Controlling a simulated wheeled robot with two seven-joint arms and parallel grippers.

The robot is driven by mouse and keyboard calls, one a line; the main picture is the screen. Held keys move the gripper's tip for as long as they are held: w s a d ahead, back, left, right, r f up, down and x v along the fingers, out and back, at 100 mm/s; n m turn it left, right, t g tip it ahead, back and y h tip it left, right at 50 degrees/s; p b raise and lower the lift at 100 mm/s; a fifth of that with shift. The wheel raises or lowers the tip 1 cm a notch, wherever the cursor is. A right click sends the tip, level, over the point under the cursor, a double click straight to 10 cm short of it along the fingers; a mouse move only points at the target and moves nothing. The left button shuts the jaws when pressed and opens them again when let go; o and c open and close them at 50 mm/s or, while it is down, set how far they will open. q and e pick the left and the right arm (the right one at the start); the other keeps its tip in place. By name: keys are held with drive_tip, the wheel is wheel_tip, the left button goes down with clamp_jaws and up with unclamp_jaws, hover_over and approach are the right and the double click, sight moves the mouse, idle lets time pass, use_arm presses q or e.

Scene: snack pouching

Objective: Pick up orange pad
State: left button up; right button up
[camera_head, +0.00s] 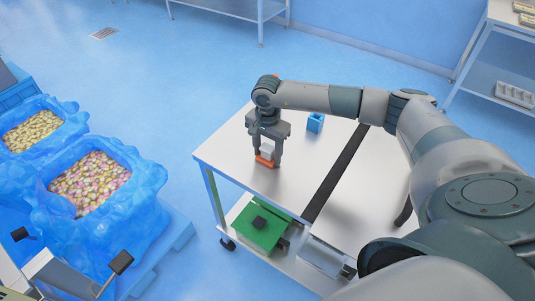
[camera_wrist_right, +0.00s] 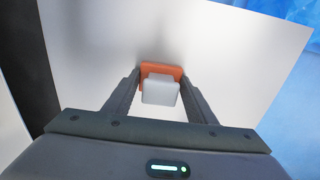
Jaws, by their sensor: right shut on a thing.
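The orange pad (camera_head: 265,161) is at the left part of the metal cart top (camera_head: 221,152). It has a white block on its upper side. In the right wrist view the orange pad (camera_wrist_right: 161,70) and its white block (camera_wrist_right: 160,90) sit between the two fingers. My right gripper (camera_head: 266,158) points down over the pad and is shut on it, and it shows in the wrist view (camera_wrist_right: 161,82) too. Whether the pad touches the cart top is hard to tell. My left gripper (camera_head: 70,250) may be the dark-tipped part at the lower left; its jaw state is unclear.
A small blue holder (camera_head: 315,122) stands on the cart near its back edge. A black strip (camera_head: 336,172) crosses the cart top. Blue-lined bins (camera_head: 110,225) of snacks stand at the left.

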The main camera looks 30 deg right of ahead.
sight(270, 148)
use_arm(q)
drive_tip(key=shift+f, duration=0.1)
use_arm(e)
drive_tip(key=shift+r, duration=0.1)
